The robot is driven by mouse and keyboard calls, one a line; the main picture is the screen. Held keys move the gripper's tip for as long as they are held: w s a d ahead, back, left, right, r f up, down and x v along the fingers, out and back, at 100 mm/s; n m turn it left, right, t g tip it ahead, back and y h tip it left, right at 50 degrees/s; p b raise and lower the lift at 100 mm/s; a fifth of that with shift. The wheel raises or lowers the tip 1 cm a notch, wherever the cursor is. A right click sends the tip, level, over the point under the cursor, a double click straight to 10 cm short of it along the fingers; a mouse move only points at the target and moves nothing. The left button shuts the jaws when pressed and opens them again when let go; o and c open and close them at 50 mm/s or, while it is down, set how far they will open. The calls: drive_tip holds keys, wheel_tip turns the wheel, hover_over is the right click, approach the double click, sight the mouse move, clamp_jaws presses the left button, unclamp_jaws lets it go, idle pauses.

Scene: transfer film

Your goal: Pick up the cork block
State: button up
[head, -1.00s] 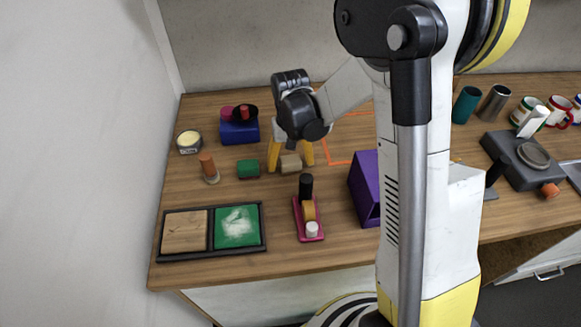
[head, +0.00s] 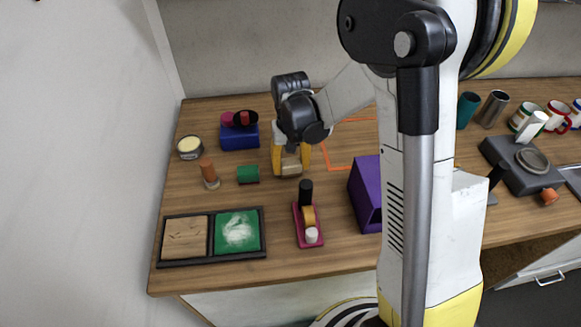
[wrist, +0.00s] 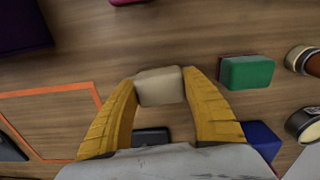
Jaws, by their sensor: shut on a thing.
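The cork block is a small beige block (head: 291,169) near the middle of the left half of the wooden table in the head view. It also shows in the wrist view (wrist: 160,88), between the yellow fingertips. My gripper (head: 291,166) points down over it, with a finger on each side. In the wrist view my gripper (wrist: 159,78) is shut on the block. Part of the block is hidden by the fingers. I cannot tell whether it rests on the table or is just clear of it.
A green block (head: 248,174) lies just left of my gripper, and a blue box (head: 238,140) stands behind that. A pink stand (head: 309,232) is in front, and a purple box (head: 366,192) is to the right. An orange outline (head: 345,168) marks the table behind the purple box.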

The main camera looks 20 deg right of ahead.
sight(293, 161)
drive_tip(key=r, duration=0.1)
drive_tip(key=r+p, duration=0.1)
drive_tip(key=r, duration=0.1)
drive_tip(key=shift+s+d+r, duration=0.1)
drive_tip(key=shift+d+r, duration=0.15)
drive_tip(key=shift+d, duration=0.1)
drive_tip(key=s+d+r+p, duration=0.2)
drive_tip(key=d+r, duration=0.4)
drive_tip(key=d, duration=0.4)
drive_tip(key=shift+s+d+p, duration=0.15)
drive_tip(key=shift+s+p, duration=0.25)
drive_tip(key=shift+s, duration=0.5)
